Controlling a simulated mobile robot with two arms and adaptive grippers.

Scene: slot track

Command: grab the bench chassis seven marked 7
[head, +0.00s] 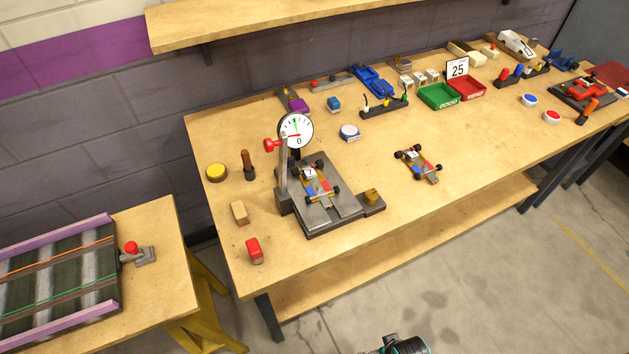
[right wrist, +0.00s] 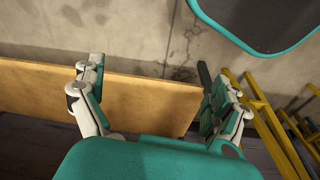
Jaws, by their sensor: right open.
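The chassis marked 7 (head: 311,181) sits on the dark metal plate (head: 328,222) of a dial gauge stand in the head view. It has black wheels, a tan body with red and blue parts, and a white label. The dial gauge (head: 297,131) stands behind it. A second, similar chassis (head: 419,164) lies on the bench to the right; its label is too small to read. My right gripper (right wrist: 152,85) is open and empty in the right wrist view, apart from both chassis. My left gripper is not in view.
The wooden bench (head: 375,205) is clear around the second chassis. A red block (head: 254,250), a tan block (head: 240,212) and a brass weight (head: 371,196) lie near the gauge stand. A green tray (head: 438,97) and a red tray (head: 467,89) stand farther back.

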